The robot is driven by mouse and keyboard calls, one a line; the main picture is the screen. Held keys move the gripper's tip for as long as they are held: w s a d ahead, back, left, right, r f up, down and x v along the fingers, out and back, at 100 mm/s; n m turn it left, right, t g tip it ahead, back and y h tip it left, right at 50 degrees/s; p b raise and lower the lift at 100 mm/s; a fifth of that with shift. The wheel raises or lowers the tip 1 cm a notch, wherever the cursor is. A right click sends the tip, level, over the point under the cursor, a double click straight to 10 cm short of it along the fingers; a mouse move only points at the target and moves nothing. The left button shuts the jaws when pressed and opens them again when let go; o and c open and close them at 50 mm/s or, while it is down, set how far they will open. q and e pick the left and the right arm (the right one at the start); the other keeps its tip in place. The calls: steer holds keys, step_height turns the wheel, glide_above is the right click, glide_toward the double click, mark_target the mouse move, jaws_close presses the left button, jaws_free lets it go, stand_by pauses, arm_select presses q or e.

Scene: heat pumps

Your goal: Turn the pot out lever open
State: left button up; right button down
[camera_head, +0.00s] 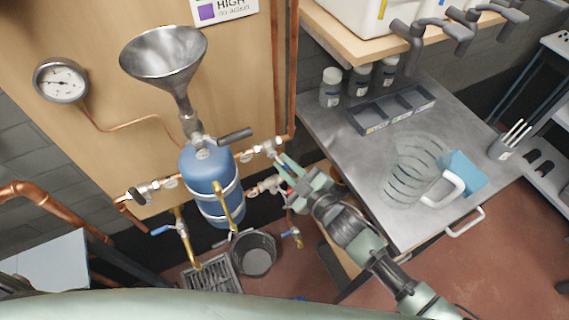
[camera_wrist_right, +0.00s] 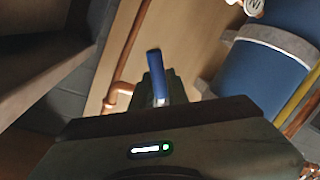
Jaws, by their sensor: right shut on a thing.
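The blue pot (camera_head: 203,182) with silver bands stands against the wooden panel in the head view, under a metal funnel (camera_head: 165,58). Copper pipes and valves run out on both sides of it. My right gripper (camera_head: 285,172) is at the valves just right of the pot. In the right wrist view, a blue lever (camera_wrist_right: 155,74) stands up between the fingers of my right gripper (camera_wrist_right: 154,92), which is shut on it. The lever's lower part is hidden by the gripper, and its valve cannot be made out. My left gripper is out of view.
Another blue-handled valve (camera_head: 163,229) sits at lower left of the pot. A black bucket (camera_head: 253,253) and a floor grate (camera_head: 212,275) are below. A metal table (camera_head: 330,135) with bottles, a tray and a coil is at right, close to my right arm.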

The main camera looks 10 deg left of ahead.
steer(key=c, duration=1.4)
jaws_free()
steer(key=shift+s+d, duration=0.1)
steer(key=v, duration=0.7)
steer(key=shift+s+d+b, duration=0.2)
steer(key=shift+d+b, duration=0.05)
steer(key=shift+b, duration=0.05)
